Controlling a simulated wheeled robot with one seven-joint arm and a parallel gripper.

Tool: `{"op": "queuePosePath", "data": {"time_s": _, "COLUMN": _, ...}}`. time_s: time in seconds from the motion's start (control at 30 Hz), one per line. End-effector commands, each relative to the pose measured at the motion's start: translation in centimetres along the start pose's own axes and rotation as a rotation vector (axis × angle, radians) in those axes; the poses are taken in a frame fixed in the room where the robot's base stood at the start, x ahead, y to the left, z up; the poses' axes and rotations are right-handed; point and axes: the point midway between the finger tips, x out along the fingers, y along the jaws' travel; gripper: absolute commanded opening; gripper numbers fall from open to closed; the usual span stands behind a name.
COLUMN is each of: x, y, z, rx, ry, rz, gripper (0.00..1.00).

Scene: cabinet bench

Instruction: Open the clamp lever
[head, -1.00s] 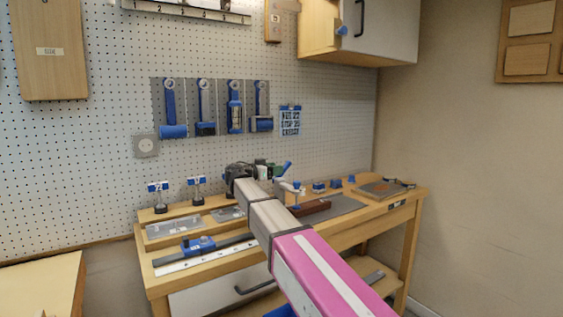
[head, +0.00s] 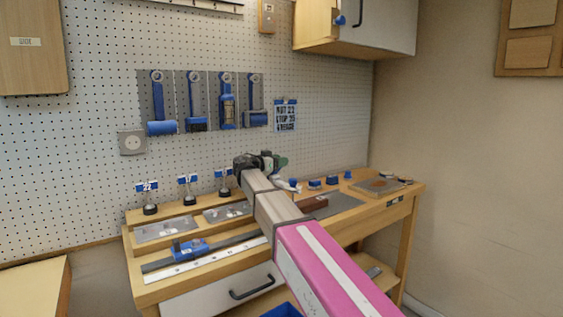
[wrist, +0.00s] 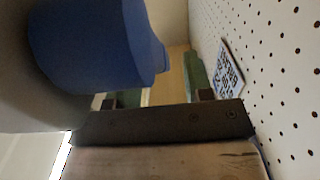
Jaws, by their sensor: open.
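The clamp (head: 291,185) stands on the bench just right of my gripper (head: 272,161) in the head view. Only a pale part with a little blue shows there; my arm and gripper hide much of it. A large rounded blue part, seemingly the clamp lever's handle (wrist: 88,45), fills the upper left of the wrist view, close to the camera. My gripper's green-faced right finger (wrist: 196,76) shows beyond its dark crossbar. The other finger is mostly hidden behind the blue part. My gripper is open, with nothing seen between its fingers. Contact with the lever cannot be told.
The pegboard (wrist: 285,75) is close on the right in the wrist view. A posted note (head: 285,115) hangs on it. Small blue-topped stands (head: 187,188) are left of my arm. Blue parts (head: 331,181) and a brown block (head: 315,204) are to the right.

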Motion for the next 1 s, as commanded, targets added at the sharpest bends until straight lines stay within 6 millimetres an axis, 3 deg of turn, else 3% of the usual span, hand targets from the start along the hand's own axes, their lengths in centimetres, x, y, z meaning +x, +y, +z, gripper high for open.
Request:
{"op": "queuePosePath", "data": {"time_s": 0.1, "x": 1.0, "y": -0.02, "z": 0.0, "rx": 0.0, "ry": 0.0, "rz": 0.0, "gripper": 0.47}}
{"op": "queuePosePath", "data": {"time_s": 0.37, "x": 1.17, "y": 0.01, "z": 0.01, "rx": 0.0, "ry": 0.0, "rz": 0.0, "gripper": 0.47}}
{"op": "queuePosePath", "data": {"time_s": 0.5, "x": 1.15, "y": 0.01, "z": 0.01, "rx": 0.0, "ry": 0.0, "rz": 0.0, "gripper": 0.01}}
{"op": "queuePosePath", "data": {"time_s": 1.0, "x": 0.28, "y": 0.04, "z": -0.5, "rx": -0.001, "ry": 0.106, "rz": -0.001, "gripper": 0.0}}
